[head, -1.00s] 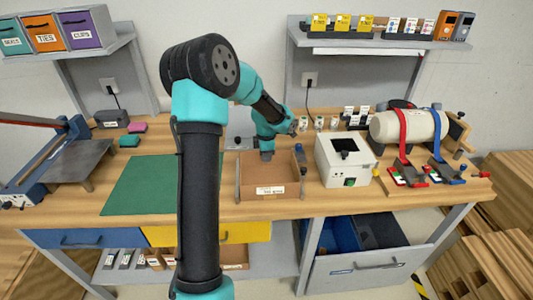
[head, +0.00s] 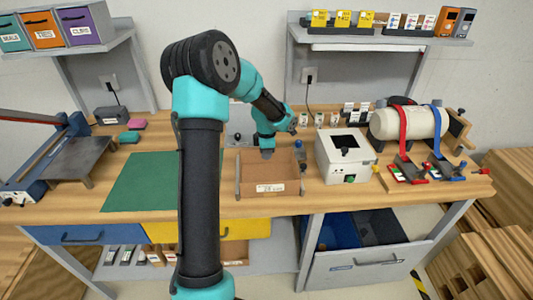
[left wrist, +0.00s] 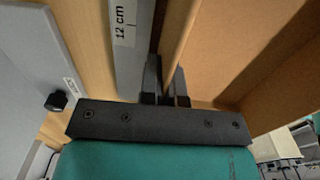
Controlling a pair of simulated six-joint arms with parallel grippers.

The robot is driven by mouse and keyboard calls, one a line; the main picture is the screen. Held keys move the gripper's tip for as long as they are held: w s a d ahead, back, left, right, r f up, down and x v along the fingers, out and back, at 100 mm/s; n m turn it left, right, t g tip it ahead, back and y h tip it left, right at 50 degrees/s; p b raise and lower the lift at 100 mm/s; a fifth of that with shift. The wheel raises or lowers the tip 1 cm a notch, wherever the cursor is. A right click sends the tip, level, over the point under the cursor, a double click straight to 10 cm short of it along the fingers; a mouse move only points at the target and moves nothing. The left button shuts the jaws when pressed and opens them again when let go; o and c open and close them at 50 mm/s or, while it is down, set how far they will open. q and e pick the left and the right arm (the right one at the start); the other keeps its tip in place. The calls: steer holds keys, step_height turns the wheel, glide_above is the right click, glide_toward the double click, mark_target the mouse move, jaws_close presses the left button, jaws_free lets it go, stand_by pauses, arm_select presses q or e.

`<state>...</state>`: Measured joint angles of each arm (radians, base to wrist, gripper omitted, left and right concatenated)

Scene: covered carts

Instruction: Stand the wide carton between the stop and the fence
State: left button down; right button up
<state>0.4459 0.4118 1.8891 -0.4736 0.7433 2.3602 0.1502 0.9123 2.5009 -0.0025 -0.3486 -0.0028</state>
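A brown open-topped carton (head: 270,172) with a white label stands on the bench in the head view, with grey upright pieces at its left (head: 238,180) and right ends. I cannot tell which is the stop and which the fence. My left gripper (head: 267,153) points down at the carton's back side. In the left wrist view its two fingers (left wrist: 166,84) are close together, with the carton's thin wall (left wrist: 185,35) between them. A grey strip (left wrist: 128,65) marked 12 cm lies beside the left finger. The fingertips are partly hidden. My right gripper is not in view.
A white box (head: 343,160) with a dark opening stands right of the carton. A green mat (head: 150,183) lies clear to the left. A cream cylinder (head: 405,122) with red and blue straps is farther right.

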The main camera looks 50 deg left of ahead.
arm_select(q)
steer(key=shift+f, duration=0.25)
steer(key=c, duration=1.2)
jaws_free()
steer(key=shift+c, duration=0.2)
step_height(320, 180, up, 18)
steer(key=shift+f, duration=0.25)
steer(key=shift+d, duration=0.1)
